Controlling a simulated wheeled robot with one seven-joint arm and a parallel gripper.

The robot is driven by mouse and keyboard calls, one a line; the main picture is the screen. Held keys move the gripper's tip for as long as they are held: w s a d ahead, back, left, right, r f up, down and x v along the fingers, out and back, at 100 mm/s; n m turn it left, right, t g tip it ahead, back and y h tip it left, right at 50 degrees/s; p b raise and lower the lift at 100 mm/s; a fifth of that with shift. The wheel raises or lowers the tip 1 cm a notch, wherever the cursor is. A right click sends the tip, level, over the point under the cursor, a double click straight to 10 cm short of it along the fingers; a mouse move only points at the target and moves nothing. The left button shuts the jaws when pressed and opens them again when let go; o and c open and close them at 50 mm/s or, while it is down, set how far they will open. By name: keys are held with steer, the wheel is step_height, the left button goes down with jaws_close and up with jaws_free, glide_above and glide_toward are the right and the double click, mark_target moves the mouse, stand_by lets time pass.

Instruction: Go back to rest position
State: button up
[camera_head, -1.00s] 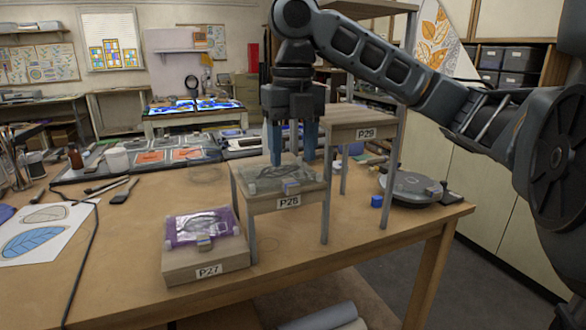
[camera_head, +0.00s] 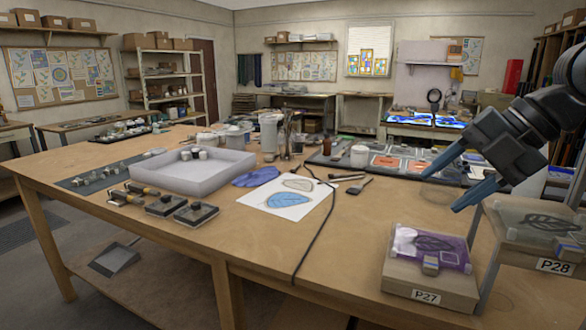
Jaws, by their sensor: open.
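My gripper (camera_head: 455,182) is at the right of the head view, above the table. Its two blue fingers are spread apart with nothing between them. It hangs tilted above and behind the P27 stand (camera_head: 429,291), a low wooden block with a purple packet (camera_head: 433,249) and a small block with a grey-blue top on it. To the right is the P28 stand (camera_head: 540,259), partly cut off by the frame edge, with a clear packet (camera_head: 540,226) on top. My arm (camera_head: 545,110) comes in from the right edge.
A dark mat with orange panels (camera_head: 388,162) lies behind. The front middle of the table is mostly clear.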

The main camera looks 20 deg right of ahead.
steer(key=w+a+m+t+y, duration=0.5)
steer(key=w+a+m+t, duration=0.35)
steer(key=a, duration=0.55)
steer(key=s+a+f+m+t+h, duration=0.2)
steer(key=f+m+h, duration=0.1)
steer(key=f+m, duration=0.25)
steer(key=s+a+f+m+t+h, duration=0.2)
steer(key=f+m+h, duration=0.1)
steer(key=f+m, duration=0.25)
steer(key=s+a+f+m+g+h, duration=0.1)
steer(key=s+f+m+h, duration=0.15)
steer(key=s+f, duration=0.4)
steer(key=s+a+f+m+g+h, duration=0.2)
steer(key=s+f+m, duration=0.25)
steer(key=s, duration=0.35)
steer(key=s+d+f+n+y, duration=0.1)
steer(key=s+d+n, duration=0.1)
steer(key=s, duration=1.8)
steer(key=shift+d+f+g, duration=0.2)
steer(key=shift+d+g, duration=0.2)
steer(key=shift+g, duration=0.05)
steer(key=shift+n, duration=0.25)
